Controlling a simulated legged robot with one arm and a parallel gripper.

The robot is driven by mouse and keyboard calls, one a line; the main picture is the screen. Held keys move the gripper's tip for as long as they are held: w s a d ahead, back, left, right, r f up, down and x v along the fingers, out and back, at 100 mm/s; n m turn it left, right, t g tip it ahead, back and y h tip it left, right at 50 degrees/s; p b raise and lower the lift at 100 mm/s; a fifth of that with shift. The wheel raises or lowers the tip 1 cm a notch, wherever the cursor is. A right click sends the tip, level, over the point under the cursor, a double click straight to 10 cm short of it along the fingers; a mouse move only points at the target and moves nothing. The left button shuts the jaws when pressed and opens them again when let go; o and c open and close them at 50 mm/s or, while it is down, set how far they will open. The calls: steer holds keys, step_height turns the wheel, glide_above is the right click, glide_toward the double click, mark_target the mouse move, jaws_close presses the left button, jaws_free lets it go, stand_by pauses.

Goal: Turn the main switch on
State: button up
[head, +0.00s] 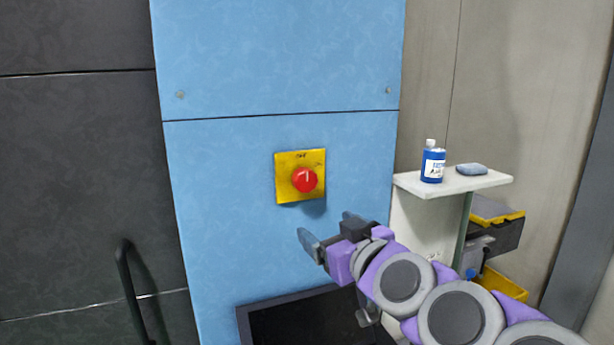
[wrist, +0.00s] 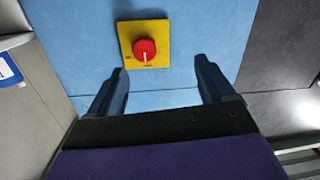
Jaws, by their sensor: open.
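The main switch is a red round knob (head: 305,180) with a white line on it, mounted on a yellow square plate (head: 287,193) on a blue cabinet panel (head: 225,220). In the head view the white line stands about upright. My gripper (head: 326,230) is open and empty, below and slightly right of the switch, apart from it. In the wrist view the knob (wrist: 145,50) and plate (wrist: 127,33) lie ahead of and between the lines of the two open fingers (wrist: 158,75), nearer the left finger. Small lettering on the plate is unreadable.
A white shelf (head: 410,186) at right holds a blue bottle (head: 432,166) and a grey-blue item (head: 471,169). Yellow-edged bins (head: 503,284) are below it. A dark panel with a handle (head: 133,290) is at left. A dark framed recess (head: 300,325) is below the switch.

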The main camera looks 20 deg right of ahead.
step_height(320, 180, up, 3)
steer(key=d+t+h, duration=0.1)
steer(key=d, duration=0.2)
steer(key=p, duration=0.2)
glide_toward(307, 181)
steer(key=shift+m, duration=0.3)
steer(key=w, duration=0.6)
steer(key=w+a, duration=0.1)
steer(key=w, duration=0.3)
steer(key=shift+f, duration=0.1)
steer(key=shift+d, duration=0.1)
steer(key=c, duration=1)
